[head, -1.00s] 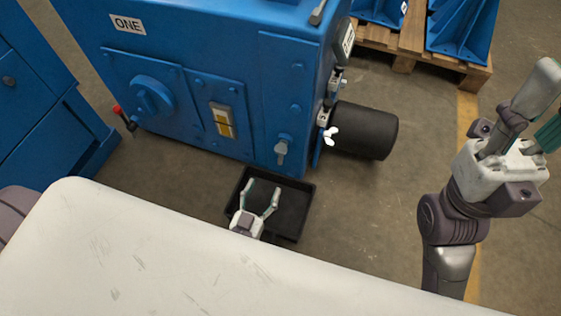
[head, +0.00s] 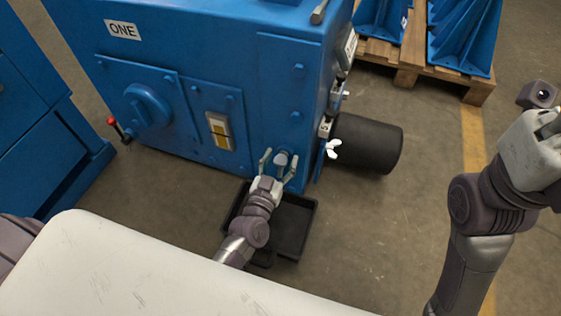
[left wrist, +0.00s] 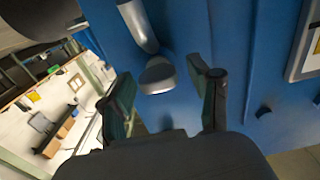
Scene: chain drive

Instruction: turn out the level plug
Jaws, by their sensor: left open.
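A grey metal fitting (head: 281,160) sticks out low on the front of the blue housing (head: 230,65); I cannot tell for sure that it is the level plug. My left gripper (head: 278,162) is open, with one finger on each side of this fitting. In the left wrist view, the rounded grey end of the fitting (left wrist: 157,76) shows between the spread fingers (left wrist: 165,95), which are not closed on it.
A black tray (head: 302,228) lies on the floor below the fitting, partly hidden by my left arm. A dark cylinder (head: 370,145) and a white wing nut (head: 333,149) are to the right. A pallet (head: 410,60) with blue brackets stands behind.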

